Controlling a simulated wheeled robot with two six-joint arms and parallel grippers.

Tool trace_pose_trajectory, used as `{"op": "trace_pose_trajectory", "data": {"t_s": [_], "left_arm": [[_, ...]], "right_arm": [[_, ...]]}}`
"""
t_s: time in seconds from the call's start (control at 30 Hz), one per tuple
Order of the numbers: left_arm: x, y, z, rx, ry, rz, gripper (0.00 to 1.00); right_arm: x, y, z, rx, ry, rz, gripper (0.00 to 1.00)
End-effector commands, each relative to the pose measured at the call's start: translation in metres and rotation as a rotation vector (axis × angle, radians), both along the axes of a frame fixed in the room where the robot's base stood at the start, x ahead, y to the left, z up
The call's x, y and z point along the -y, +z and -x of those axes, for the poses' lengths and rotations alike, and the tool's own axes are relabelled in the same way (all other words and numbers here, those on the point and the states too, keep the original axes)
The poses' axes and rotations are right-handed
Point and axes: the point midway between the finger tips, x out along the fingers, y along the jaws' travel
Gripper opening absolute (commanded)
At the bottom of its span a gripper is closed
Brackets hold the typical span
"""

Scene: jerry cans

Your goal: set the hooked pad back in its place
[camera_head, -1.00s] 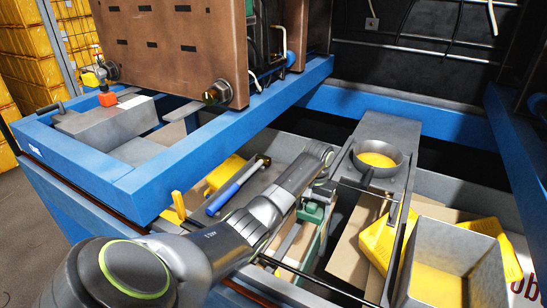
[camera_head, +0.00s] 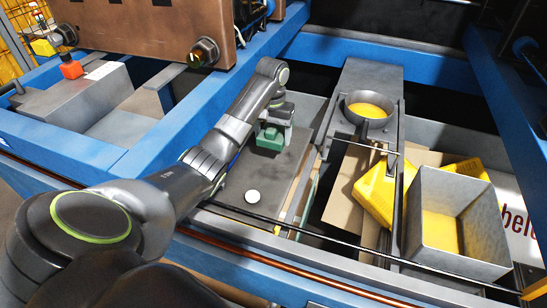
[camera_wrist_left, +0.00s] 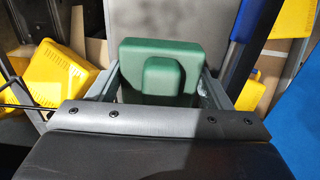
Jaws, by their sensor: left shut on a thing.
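My left gripper (camera_head: 277,118) is shut on a green block-like pad (camera_head: 271,139), which I take to be the hooked pad. The pad also shows in the left wrist view (camera_wrist_left: 150,55), between the two grey fingers, with a smaller green block on its near face. No hook can be made out. In the head view the pad is over a dark grey flat panel (camera_head: 230,190) in the open tray area. I cannot tell whether it touches the panel. My right gripper is not in view.
To the right are a grey bracket with a yellow-filled cup (camera_head: 366,112), a yellow container (camera_head: 374,190) and an open grey bin (camera_head: 458,205). A thin dark rod (camera_head: 300,232) crosses in front. Blue beams (camera_head: 180,120) border the area.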

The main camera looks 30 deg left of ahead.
Motion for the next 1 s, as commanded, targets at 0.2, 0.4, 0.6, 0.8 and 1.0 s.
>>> {"op": "trace_pose_trajectory", "data": {"t_s": [0.2,0.4,0.6,0.8,1.0], "left_arm": [[0.0,-0.035,0.001,-0.004,0.0,0.001,0.52],[0.001,-0.058,0.001,-0.007,0.0,0.003,0.52],[0.001,-0.079,0.001,-0.005,0.0,0.002,0.52],[0.0,-0.087,0.001,-0.001,-0.001,-0.001,0.52],[0.0,-0.088,0.001,-0.002,-0.001,-0.001,0.52]], "right_arm": [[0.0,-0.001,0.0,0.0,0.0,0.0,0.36],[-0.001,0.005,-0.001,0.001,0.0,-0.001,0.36],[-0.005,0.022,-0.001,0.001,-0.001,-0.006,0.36],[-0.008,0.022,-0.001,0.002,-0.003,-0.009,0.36],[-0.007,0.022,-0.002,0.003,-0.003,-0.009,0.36]]}}
